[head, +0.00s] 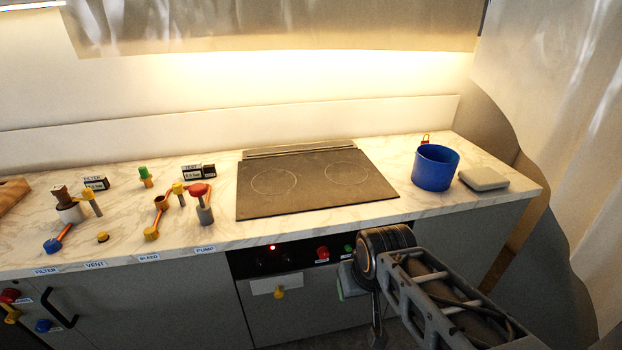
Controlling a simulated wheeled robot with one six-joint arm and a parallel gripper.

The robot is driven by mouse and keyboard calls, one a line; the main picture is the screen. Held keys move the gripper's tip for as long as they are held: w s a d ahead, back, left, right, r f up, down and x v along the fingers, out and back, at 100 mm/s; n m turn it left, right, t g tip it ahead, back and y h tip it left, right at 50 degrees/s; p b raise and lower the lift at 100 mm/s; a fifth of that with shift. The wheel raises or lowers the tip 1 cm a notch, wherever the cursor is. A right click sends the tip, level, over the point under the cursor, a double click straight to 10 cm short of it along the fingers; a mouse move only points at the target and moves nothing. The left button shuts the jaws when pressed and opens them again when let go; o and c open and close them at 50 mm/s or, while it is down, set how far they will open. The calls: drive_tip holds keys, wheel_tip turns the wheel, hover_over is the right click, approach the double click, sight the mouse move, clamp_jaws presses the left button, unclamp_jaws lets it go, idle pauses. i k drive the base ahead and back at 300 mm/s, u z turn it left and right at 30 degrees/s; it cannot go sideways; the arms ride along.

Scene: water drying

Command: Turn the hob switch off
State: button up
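The black hob (318,195) with two ring outlines is set into the marble counter. Below its front edge is a dark control panel with a small lit red light (272,247), a red knob (322,253) and a green knob (349,248). Small labels sit under the knobs, too small to read, so I cannot tell which control is the hob switch. My arm comes in from the lower right and ends just right of and below the green knob. My gripper is mostly hidden behind my arm; its fingertips cannot be made out.
A blue pot (435,168) and a grey box (484,179) stand right of the hob. Several valves and coloured handles stand on the left counter, such as a red-topped one (200,191). Below the panel is a yellow knob (279,293) on a white plate. A black handle (58,308) juts from the left cabinet.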

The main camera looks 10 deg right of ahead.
sight(323, 251)
drive_tip(key=z, duration=1.7)
drive_tip(key=k, duration=0.8)
drive_tip(key=u, duration=1.55)
drive_tip(key=i, duration=0.5)
